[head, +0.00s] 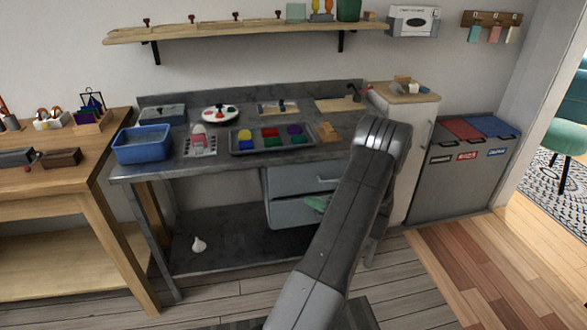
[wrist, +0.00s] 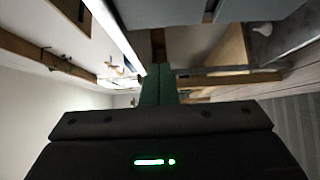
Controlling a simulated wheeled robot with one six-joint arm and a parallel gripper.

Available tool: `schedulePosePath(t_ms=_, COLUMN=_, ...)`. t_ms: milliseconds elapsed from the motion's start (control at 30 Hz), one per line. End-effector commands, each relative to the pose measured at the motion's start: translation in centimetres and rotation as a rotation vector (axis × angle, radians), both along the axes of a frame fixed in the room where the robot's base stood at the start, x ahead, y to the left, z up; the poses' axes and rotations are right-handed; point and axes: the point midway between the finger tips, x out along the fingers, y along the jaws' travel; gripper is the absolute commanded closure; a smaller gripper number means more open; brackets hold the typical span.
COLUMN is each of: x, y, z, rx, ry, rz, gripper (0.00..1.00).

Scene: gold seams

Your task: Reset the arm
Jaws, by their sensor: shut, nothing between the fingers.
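My arm (head: 345,210) rises from the bottom of the head view, bends at the top and folds back down in front of the steel workbench (head: 225,172). My gripper (wrist: 157,72) shows in the wrist view as green fingers held together with nothing between them. In the head view a small green part, which looks like the fingers, sticks out left of my arm, in front of the drawers (head: 290,210). The rest of the gripper is hidden behind the arm there.
On the workbench stand a blue bin (head: 143,146), a tray of coloured pieces (head: 270,149) and a plate (head: 220,113). A wooden table (head: 60,175) is at left, grey sorting bins (head: 462,170) at right. A garlic-like white object (head: 199,244) lies on the lower shelf.

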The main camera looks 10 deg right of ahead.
Motion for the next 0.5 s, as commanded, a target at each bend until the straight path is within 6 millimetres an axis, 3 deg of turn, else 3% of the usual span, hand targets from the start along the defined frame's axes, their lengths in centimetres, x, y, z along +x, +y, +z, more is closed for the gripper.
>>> schedulePosePath(t_ms=333, x=0.1, y=0.1, z=0.0, rx=0.0, ry=0.0, rz=0.001, gripper=1.0)
schedulePosePath(t_ms=500, x=1.1, y=1.4, z=0.0, rx=0.0, ry=0.0, rz=0.002, gripper=1.0)
